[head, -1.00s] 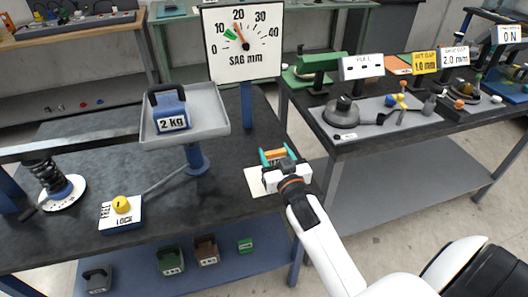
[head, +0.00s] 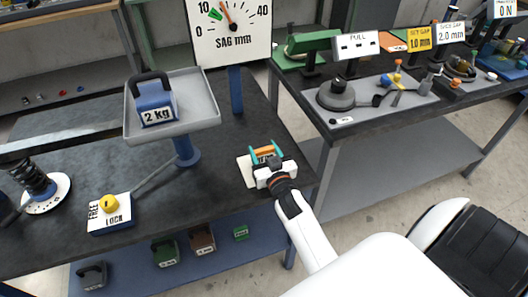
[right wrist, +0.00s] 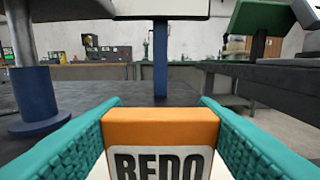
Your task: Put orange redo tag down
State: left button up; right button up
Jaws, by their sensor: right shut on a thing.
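The orange redo tag (right wrist: 160,130) stands upright between the teal fingers in the right wrist view, its white face reading REDO. My left gripper is not in view.
On the same dark table (head: 90,165) stand a grey tray (head: 205,112) with a 2 kg weight (head: 154,103), a sag gauge (head: 232,35) on a blue post, a lock box (head: 110,215) and a spring (head: 35,182). A second bench (head: 400,125) with tools is at right.

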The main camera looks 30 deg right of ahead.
jog(key=shift+f, duration=0.2)
jog(key=o, duration=1)
jog(key=shift+r, duration=0.1)
jog(key=shift+r, duration=0.2)
jog(key=b+v, duration=0.1)
jog(key=v, duration=1.1)
jog(key=shift+f, duration=0.1)
